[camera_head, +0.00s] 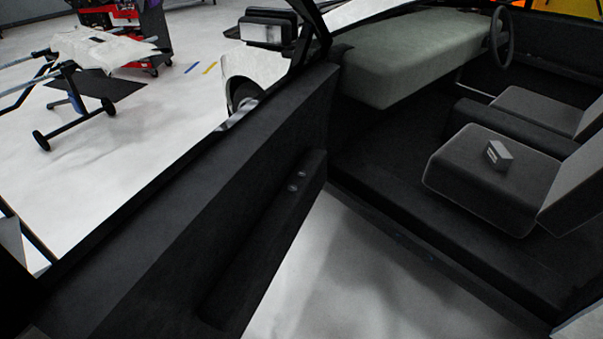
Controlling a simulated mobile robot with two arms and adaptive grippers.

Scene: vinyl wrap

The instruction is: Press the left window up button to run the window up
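The open car door (190,220) runs from the lower left to the upper middle, its dark inner side facing me. Two small round buttons sit close together near the far end of its armrest: one farther button (302,174) and one nearer button (292,187). I cannot tell from their looks which one is the window up button. I see no clear window glass above the door's top edge. Neither of my grippers is in view, and nothing touches the buttons.
A side mirror (266,28) stands at the door's far end. The car seat (480,195) at the right carries a small grey box (498,154). A steering wheel (501,36) is farther back. A wheeled stand (72,100) is on the floor beyond the door. Floor shows between door and sill.

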